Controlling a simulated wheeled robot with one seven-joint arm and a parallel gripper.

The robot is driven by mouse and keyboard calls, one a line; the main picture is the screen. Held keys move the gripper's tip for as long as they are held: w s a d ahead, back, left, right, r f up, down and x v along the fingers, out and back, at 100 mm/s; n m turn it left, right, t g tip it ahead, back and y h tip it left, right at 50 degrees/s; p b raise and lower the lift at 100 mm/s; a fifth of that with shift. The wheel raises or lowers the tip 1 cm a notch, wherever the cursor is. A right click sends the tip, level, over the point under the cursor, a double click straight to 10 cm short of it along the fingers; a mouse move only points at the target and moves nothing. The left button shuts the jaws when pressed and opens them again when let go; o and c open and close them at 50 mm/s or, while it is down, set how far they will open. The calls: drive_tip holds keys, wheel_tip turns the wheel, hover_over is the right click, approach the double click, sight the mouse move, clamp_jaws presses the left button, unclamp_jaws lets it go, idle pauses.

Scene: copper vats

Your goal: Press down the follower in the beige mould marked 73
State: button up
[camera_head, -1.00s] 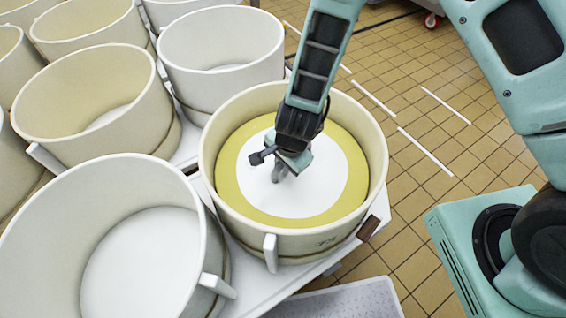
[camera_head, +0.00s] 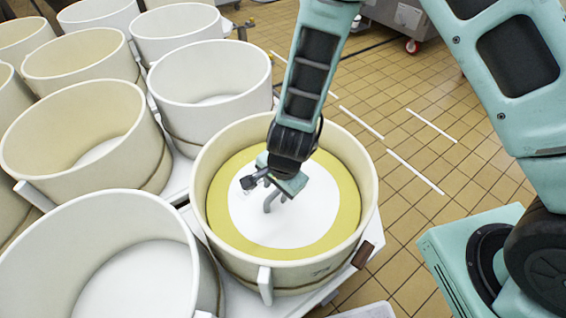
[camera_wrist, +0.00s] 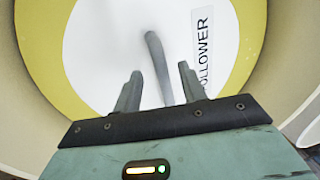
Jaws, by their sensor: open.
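The beige mould (camera_head: 206,235) stands at the front right of the group of moulds. Small marks show low on its outer wall, too small to read. Inside lies a white disc (camera_head: 310,218) with a yellow ring (camera_head: 348,205) around it. In the wrist view the white disc (camera_wrist: 100,50) bears a label reading FOLLOWER, partly cut off by my finger. My gripper (camera_head: 275,203) is over the disc inside the mould rim, open and empty, pointing down. A grey strip shows between the fingers in the wrist view; I cannot tell if it is a handle or a shadow. Contact is unclear.
A white one (camera_head: 160,95) stands just behind the beige mould. They stand on a white table (camera_head: 362,243). Tiled floor lies open to the right.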

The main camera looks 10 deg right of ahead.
wheel_tip(320, 180, up, 13)
drive_tip(key=s+d+p, duration=0.1)
drive_tip(key=s+p, duration=0.1)
drive_tip(key=p, duration=0.3)
drive_tip(key=shift+d, duration=0.25)
drive_tip(key=shift+s+r, duration=0.1)
drive_tip(key=shift+r, duration=0.05)
drive_tip(key=s+a+r+n+g+y, duration=0.1)
drive_tip(key=s+a+r+n+y, duration=0.15)
drive_tip(key=s+r+n, duration=0.35)
drive_tip(key=s+d+r+n+h, duration=0.3)
drive_tip(key=s+d+r+n, duration=0.4)
drive_tip(key=r+n, duration=0.4)
drive_tip(key=shift+s+n+g, duration=0.4)
drive_tip(key=shift+s+n, duration=0.25)
drive_tip(key=shift+n, duration=0.25)
drive_tip(key=shift+r, duration=0.1)
